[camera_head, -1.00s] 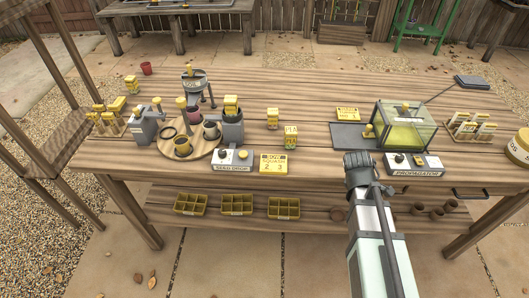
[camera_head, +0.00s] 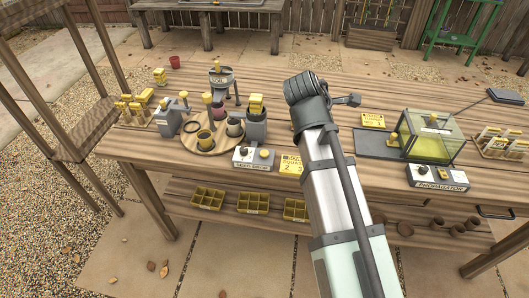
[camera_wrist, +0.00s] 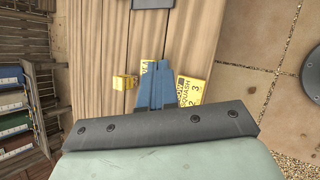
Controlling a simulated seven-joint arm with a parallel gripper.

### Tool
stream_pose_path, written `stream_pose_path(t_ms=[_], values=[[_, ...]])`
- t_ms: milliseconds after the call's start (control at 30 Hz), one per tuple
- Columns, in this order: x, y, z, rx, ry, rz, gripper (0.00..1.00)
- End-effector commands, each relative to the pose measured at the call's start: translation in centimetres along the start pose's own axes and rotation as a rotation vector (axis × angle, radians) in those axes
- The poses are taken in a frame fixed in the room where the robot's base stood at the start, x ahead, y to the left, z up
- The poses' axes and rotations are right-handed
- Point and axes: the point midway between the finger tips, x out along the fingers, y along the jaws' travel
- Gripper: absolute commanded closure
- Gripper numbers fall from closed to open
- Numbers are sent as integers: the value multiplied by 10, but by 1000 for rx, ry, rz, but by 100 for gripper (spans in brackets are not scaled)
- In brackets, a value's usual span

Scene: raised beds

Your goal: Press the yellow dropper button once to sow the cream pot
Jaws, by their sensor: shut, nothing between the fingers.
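A white control box (camera_head: 241,161) in front has a dark knob and a round yellow button (camera_head: 264,153). I cannot tell for sure which yellow part is the dropper button.
To the right stand a glass propagator (camera_head: 428,135), its white control box (camera_head: 437,178) and a rack of yellow packets (camera_head: 503,145). Yellow seed trays (camera_head: 253,203) lie on the lower shelf. Bare planks lie at the back of the bench.

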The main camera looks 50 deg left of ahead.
Motion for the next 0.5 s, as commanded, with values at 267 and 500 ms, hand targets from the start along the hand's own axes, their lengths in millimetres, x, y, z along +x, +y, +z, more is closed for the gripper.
stream_pose_path(t_ms=[267,500], values=[[-20,43,-77,75,-73,-32,100],[-15,56,-145,206,-166,-68,100]])
